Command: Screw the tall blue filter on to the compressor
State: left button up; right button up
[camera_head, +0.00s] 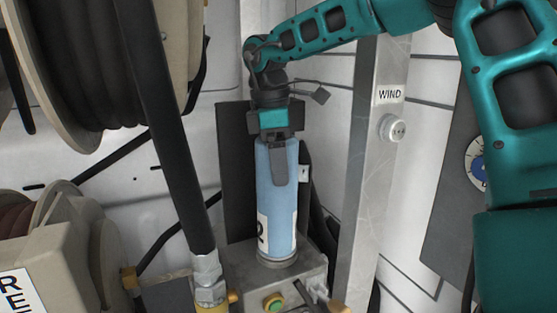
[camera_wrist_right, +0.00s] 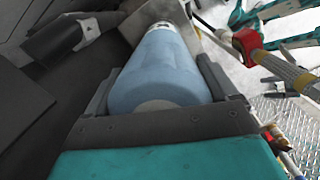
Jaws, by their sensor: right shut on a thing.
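The tall blue filter (camera_head: 278,205) stands upright on top of the grey compressor housing (camera_head: 285,275) in the head view. A dark ring shows at its base; whether the threads are engaged cannot be told. My right gripper (camera_head: 277,165) comes down from above and is shut around the filter's upper part, one dark finger lying along its front. In the right wrist view the filter (camera_wrist_right: 165,70) fills the space between the two fingers (camera_wrist_right: 160,92), its top end close to the palm. My left gripper is not in view.
Large hose reels (camera_head: 95,60) stand at the left, and a thick black hose (camera_head: 172,130) hangs close to the left of the filter. A metal post (camera_head: 372,150) with a WIND label rises at the right. A green button (camera_head: 273,302) sits on the housing's front.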

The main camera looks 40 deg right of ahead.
jog(key=m, duration=0.3)
jog(key=o, duration=1.5)
jog(key=shift+c, duration=0.2)
jog(key=shift+o, duration=0.8)
jog(key=shift+r, duration=0.1)
notch_tip(320, 180, up, 5)
jog(key=p, duration=0.4)
